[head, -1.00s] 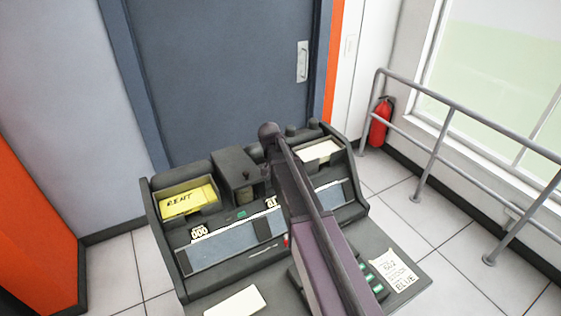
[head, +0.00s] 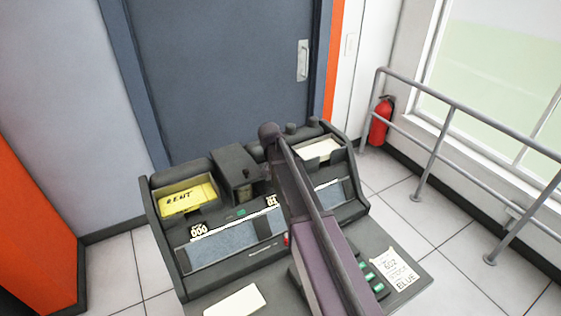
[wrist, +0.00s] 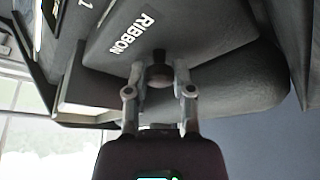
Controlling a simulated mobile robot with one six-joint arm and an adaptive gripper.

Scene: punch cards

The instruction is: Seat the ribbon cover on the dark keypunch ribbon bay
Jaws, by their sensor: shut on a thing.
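In the wrist view, the ribbon cover (wrist: 185,30) is a dark grey plate with white "RIBBON" lettering. My gripper (wrist: 160,76) is shut on a small dark knob on this cover. In the head view, a dark box (head: 236,160) with a small round part on its front stands between the yellow card pocket and my arm, at the ribbon bay's place on the keypunch (head: 160,240). My gripper is hidden behind my arm there. I cannot tell whether the cover is seated or held just above the bay.
A yellow card marked "RENT" (head: 188,199) lies in the left pocket, and pale cards (head: 320,149) lie in the right one. A blank card (head: 234,301) and a "BLUE" label (head: 396,270) are at the front. A railing (head: 450,112) and fire extinguisher (head: 380,122) stand right.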

